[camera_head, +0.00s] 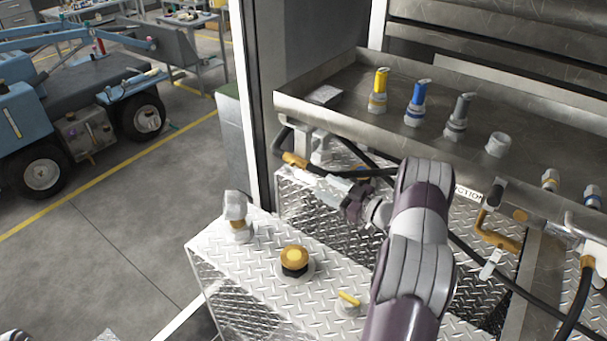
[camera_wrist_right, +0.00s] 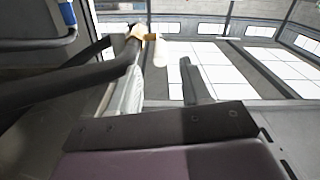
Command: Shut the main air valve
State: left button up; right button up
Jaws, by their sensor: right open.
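My right gripper (camera_head: 322,178) reaches left from my arm, just below the front lip of the metal tray. Its jaws are open, and the two fingers show apart in the wrist view (camera_wrist_right: 158,72). An orange-collared fitting (camera_head: 295,160) on a dark hose or pipe lies close beyond the fingertips; an orange part (camera_wrist_right: 137,32) also shows near the left finger in the wrist view. I see no firm grip on it. Which part is the main air valve is unclear.
The metal tray (camera_head: 335,118) holds yellow (camera_head: 379,90), blue (camera_head: 416,104) and grey (camera_head: 459,116) capped nozzles. A grey fitting (camera_head: 237,216) stands on the box corner. Black hoses and an orange handle (camera_head: 497,233) are to the right.

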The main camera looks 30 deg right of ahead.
aim_at(307, 175)
jog(key=p+x, duration=0.2)
jog(key=x, duration=0.5)
jog(key=shift+r, duration=0.1)
jog(key=shift+w+a, duration=0.1)
jog(key=shift+w, duration=0.25)
jog(key=shift+s, duration=0.1)
grip_shut()
